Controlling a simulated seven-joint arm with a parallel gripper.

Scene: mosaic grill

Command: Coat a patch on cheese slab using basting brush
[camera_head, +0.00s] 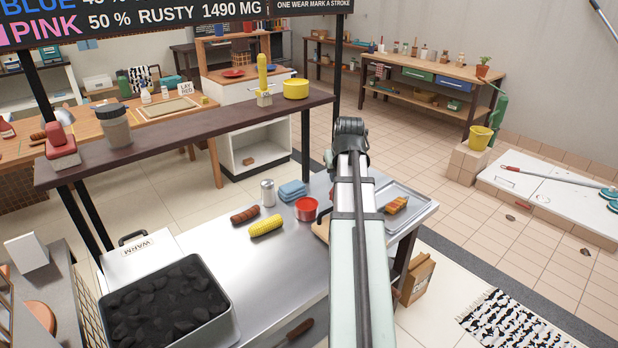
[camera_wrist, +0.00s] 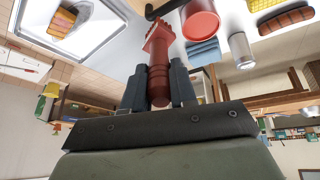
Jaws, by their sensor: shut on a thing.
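My gripper (camera_wrist: 160,80) is shut on a red basting brush (camera_wrist: 160,48) in the wrist view. The brush's ridged head points to the top of that picture, close beside the red pot (camera_wrist: 200,20); I cannot tell if they touch. An orange-yellow slab (camera_head: 397,205), apparently the cheese slab, lies on a metal tray (camera_head: 412,220) at the right of the steel table. The red pot (camera_head: 306,209) stands left of my arm.
Left of the pot are blue folded cloths (camera_head: 293,190), a metal shaker (camera_head: 267,192), a corn cob (camera_head: 266,226) and a sausage (camera_head: 245,215). A charcoal grill (camera_head: 218,318) fills the front left. A dark raised shelf (camera_head: 200,130) crosses behind the table.

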